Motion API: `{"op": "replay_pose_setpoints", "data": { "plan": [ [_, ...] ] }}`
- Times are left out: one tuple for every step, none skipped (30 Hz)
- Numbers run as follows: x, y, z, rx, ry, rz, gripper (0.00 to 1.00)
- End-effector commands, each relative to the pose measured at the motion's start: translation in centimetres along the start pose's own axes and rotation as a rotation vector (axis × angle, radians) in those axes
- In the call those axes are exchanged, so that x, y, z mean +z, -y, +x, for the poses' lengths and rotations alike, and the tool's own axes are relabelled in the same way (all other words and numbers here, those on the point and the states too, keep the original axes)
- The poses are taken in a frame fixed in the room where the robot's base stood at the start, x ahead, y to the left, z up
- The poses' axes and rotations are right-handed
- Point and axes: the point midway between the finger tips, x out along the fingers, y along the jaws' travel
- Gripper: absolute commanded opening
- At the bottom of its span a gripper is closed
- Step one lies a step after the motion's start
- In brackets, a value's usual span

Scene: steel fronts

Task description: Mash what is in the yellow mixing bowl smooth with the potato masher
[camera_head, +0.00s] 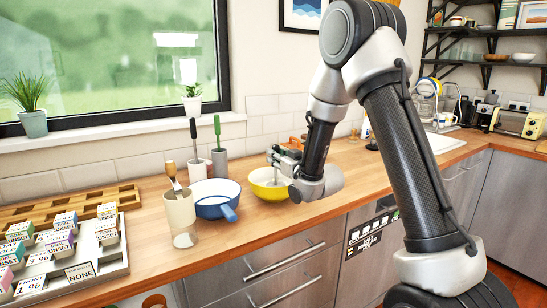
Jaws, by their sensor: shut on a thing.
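The yellow mixing bowl (262,190) stands on the wooden counter, right of the blue pan. My gripper (284,158) is over the bowl, at its right side, shut on the potato masher. Only a thin metal part of the masher (275,174) shows, reaching down into the bowl. The rest of it is hidden by the gripper and the bowl wall. The bowl's contents are too small and covered to make out. My wrist hides the right side of the bowl.
A blue pan (214,211) stands close left of the bowl, its handle pointing forward. A cream utensil holder (180,211) stands left of it. Two holders with a black (193,128) and a green handle (217,128) stand behind. A grey tray (113,262) of labelled blocks lies far left.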

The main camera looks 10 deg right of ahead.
Motion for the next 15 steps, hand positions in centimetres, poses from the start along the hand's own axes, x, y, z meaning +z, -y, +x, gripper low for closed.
{"op": "replay_pose_setpoints", "data": {
  "plan": [
    [0.0,0.0,0.0,0.000,-0.001,0.000,0.00],
    [0.0,0.0,0.0,0.000,-0.001,0.000,0.00],
    [0.0,0.0,0.0,0.000,-0.001,0.000,0.00],
    [0.1,0.0,0.0,0.000,0.000,0.000,0.00],
    [0.1,0.0,0.0,0.001,0.000,0.000,0.00],
    [0.2,0.0,0.0,0.000,0.000,0.000,0.00],
    [0.3,0.0,0.0,0.001,0.000,0.000,0.00],
    [0.4,0.0,0.0,0.001,0.000,0.000,0.00],
    [0.6,0.0,0.0,0.001,-0.001,0.000,0.00],
    [0.7,0.0,0.0,0.001,-0.001,0.000,0.00],
    [0.8,0.0,0.0,0.001,-0.001,0.000,0.00],
    [1.0,0.0,0.0,0.001,-0.001,0.000,0.00],
    [1.2,0.0,0.0,0.001,0.000,0.000,0.00],
    [1.3,0.0,0.0,0.001,0.000,0.000,0.00],
    [1.5,0.0,0.0,0.001,0.001,0.000,0.00]
  ]
}}
